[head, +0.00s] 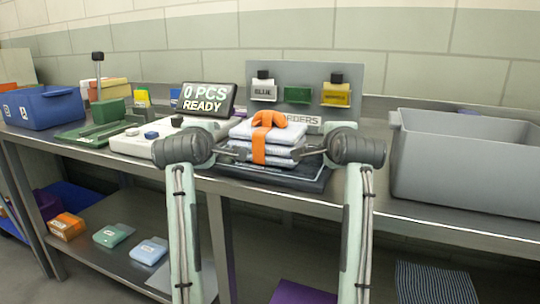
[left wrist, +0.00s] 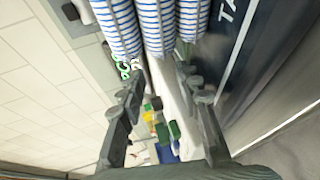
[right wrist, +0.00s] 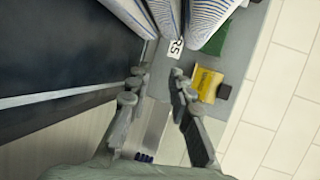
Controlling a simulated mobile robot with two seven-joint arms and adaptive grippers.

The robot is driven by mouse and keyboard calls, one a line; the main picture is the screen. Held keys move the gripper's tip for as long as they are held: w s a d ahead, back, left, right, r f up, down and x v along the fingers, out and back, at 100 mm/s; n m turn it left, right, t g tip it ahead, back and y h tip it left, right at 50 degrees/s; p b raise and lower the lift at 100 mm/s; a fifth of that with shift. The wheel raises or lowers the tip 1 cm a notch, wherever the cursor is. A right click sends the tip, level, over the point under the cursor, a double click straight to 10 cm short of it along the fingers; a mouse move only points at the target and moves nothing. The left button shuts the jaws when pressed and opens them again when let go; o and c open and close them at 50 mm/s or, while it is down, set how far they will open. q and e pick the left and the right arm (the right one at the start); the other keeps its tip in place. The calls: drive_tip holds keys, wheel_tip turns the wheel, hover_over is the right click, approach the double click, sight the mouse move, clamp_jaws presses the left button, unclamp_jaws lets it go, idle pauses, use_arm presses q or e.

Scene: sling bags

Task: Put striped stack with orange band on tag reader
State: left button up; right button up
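The striped stack with orange band (head: 283,137) is white folded cloth with thin blue stripes and an orange band over it. It appears to rest on the dark tag reader (head: 290,180), whose "TA" lettering shows in the left wrist view (left wrist: 228,12). My left gripper (head: 238,153) is at the stack's left side and my right gripper (head: 302,152) at its right side. In both wrist views the fingers are apart with no cloth between them, and the striped folds show beyond the tips (left wrist: 160,25) (right wrist: 190,20). Contact with the stack cannot be told.
A display (head: 207,98) reads "0 PCS READY" above a pale device (head: 140,143). A large grey bin (head: 455,175) fills the right; a blue bin (head: 45,110) stands far left. Packets lie on the lower shelf (head: 125,215).

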use_arm(q)
drive_tip(key=shift+o, duration=0.3)
drive_tip(key=shift+a, duration=0.2)
use_arm(e)
drive_tip(key=shift+d, duration=0.2)
use_arm(q)
drive_tip(key=shift+a, duration=0.1)
use_arm(e)
drive_tip(key=o, duration=0.5)
drive_tip(key=shift+d, duration=0.1)
use_arm(q)
drive_tip(key=v, duration=1.2)
use_arm(e)
drive_tip(key=v, duration=1.2)
